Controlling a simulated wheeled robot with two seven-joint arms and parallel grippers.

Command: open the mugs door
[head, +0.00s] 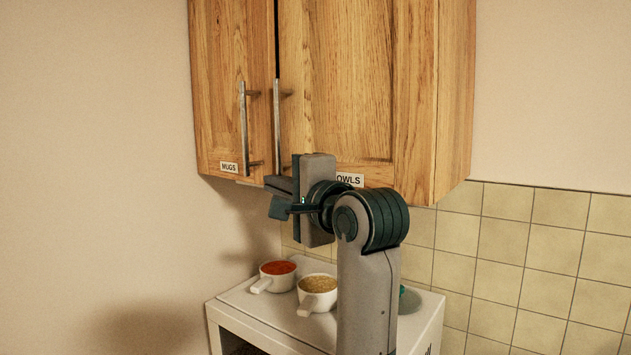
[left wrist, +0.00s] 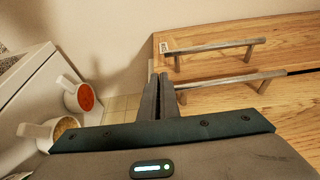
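The mugs door (head: 226,90) is the narrow oak door at the left of the wall cabinet, and it looks shut. Its label (head: 229,167) reads MUGS. Its upright bar handle (head: 244,130) is near its right edge; this handle also shows in the left wrist view (left wrist: 215,47). My left gripper (head: 279,196) is in front of the cabinet's lower edge, below and right of that handle. My right gripper is in neither view.
The bowls door (head: 335,70) has its own handle (head: 277,128) close beside the mugs handle; my arm partly covers its label. Below, a white counter unit (head: 235,304) holds a cup of red food (head: 268,282) and a cup of pale food (head: 315,300).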

